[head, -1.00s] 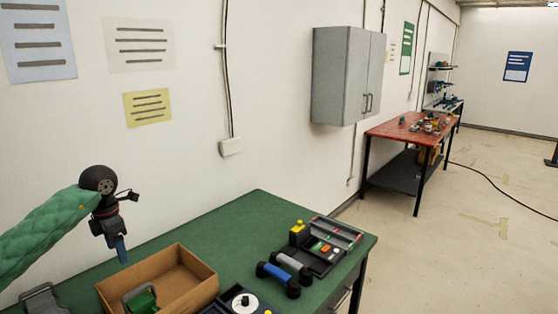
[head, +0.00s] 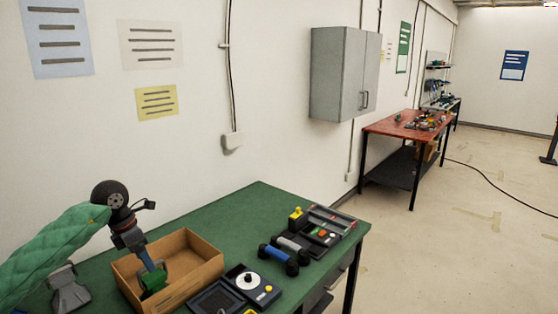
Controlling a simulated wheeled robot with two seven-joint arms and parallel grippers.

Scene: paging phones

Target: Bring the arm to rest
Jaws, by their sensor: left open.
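My left gripper (head: 152,264) points down over the open cardboard box (head: 202,279) on the green table (head: 225,213). Its blue fingers are open, and their tips are at a green object (head: 154,283) inside the box. I cannot tell whether they touch it. The green sleeved arm comes in from the left. My right gripper is not in view.
Right of the box are a device with a white dial (head: 249,281), a blue-ended handset (head: 278,258) and a tray of small parts (head: 328,229). A grey object (head: 69,291) stands left of the box. The table's back strip is clear.

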